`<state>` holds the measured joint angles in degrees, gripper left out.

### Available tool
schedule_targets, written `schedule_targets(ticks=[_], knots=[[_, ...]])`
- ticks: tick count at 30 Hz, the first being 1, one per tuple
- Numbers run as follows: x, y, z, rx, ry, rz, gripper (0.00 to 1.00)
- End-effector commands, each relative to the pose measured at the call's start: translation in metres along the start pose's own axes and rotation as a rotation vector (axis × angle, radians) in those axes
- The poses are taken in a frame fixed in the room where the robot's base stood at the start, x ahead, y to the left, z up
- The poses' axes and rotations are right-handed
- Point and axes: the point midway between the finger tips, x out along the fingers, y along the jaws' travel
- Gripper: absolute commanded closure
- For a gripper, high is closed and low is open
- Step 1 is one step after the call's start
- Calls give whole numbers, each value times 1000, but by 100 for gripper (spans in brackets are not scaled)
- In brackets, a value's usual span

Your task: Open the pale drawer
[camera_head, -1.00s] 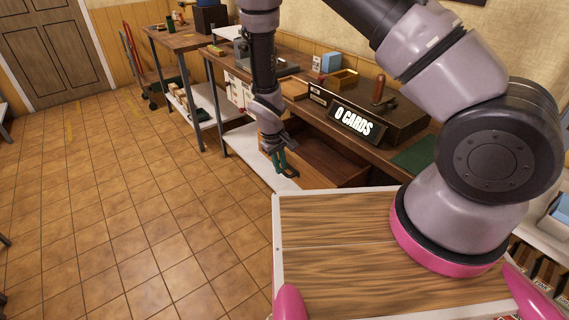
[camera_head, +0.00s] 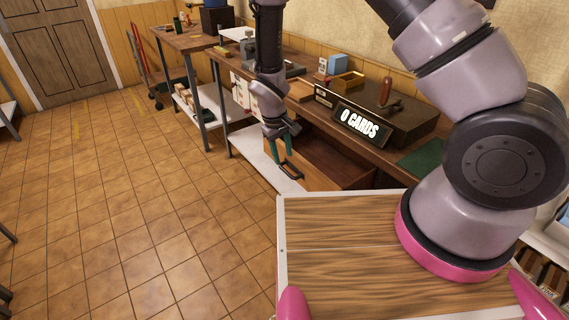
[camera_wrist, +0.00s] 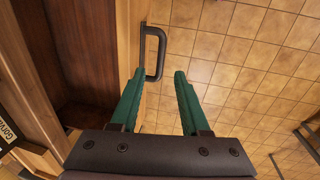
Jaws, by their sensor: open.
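The pale drawer (camera_head: 282,154) stands pulled out from under the wooden bench, with its brown inside showing. Its dark handle (camera_head: 292,171) is on the pale front. In the wrist view, the drawer's pale front edge (camera_wrist: 129,35) runs along the left, and the black handle (camera_wrist: 160,45) sticks out from it. My gripper (camera_head: 281,160) is open, with green fingers at the drawer front. In the wrist view my gripper (camera_wrist: 158,74) has one end of the handle near the gap between its fingertips. I cannot tell whether they touch.
The bench (camera_head: 301,107) holds a dark case with a "0 CARDS" sign (camera_head: 361,123) and a green mat (camera_head: 424,157). A pale low shelf (camera_head: 262,154) lies behind my gripper. The tiled floor (camera_head: 150,200) to the left is clear.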

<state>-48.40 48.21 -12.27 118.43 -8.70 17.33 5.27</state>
Motion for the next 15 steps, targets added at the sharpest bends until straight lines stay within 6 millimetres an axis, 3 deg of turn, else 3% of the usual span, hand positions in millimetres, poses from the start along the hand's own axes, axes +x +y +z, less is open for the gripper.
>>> schedule_targets(ticks=[6,15], knots=[[-37,-1,-1,-1,4,-1,54],[-48,0,0,-1,0,0,54]])
